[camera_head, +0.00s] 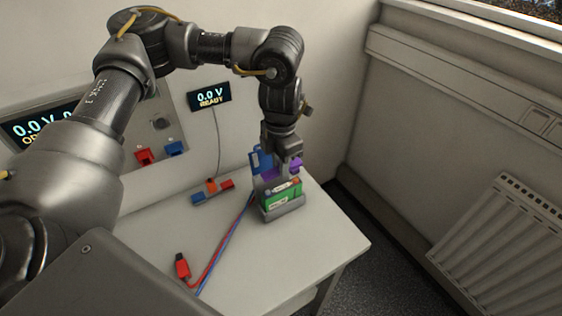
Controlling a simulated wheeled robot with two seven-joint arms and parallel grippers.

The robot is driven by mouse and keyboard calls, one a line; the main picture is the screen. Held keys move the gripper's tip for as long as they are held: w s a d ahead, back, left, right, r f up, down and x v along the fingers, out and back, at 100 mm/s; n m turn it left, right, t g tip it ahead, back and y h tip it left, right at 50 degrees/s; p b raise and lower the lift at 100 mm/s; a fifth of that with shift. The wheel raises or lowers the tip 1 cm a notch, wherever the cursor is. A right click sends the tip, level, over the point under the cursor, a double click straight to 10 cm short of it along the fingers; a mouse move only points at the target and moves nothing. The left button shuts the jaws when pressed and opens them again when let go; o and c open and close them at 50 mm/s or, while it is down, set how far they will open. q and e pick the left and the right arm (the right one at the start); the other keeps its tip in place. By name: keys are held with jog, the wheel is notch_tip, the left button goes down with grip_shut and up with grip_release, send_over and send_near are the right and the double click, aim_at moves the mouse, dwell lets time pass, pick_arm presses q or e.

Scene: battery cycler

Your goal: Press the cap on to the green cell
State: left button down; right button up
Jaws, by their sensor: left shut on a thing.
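The green cell (281,198) stands upright in a grey holder (284,212) near the table's back right. It has a pale label and a small orange-red spot at its top right. My left gripper (283,171) points down directly over the cell, shut on a purple piece, seemingly the cap (268,174). The purple shows on both sides of the fingers, just above the cell. Whether it touches the cell cannot be told. A blue part (256,160) sits beside the fingers on their left. My right gripper is not in view.
Red and blue cables (222,245) run across the table (325,240) to a red plug (182,266). A small block with red and blue ends (212,191) lies left of the cell. The table's right side is clear.

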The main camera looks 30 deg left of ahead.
aim_at(281, 188)
pick_arm(q)
notch_tip(281, 188, down, 3)
jog(key=shift+f+b, duration=0.2)
jog(key=shift+b, duration=0.95)
jog(key=shift+f+b, duration=0.3)
jog(key=shift+f, duration=0.45)
jog(key=shift+f+p, duration=0.2)
jog(key=shift+p, duration=0.1)
dwell(0.4)
jog(key=shift+f, duration=0.4)
dwell(0.5)
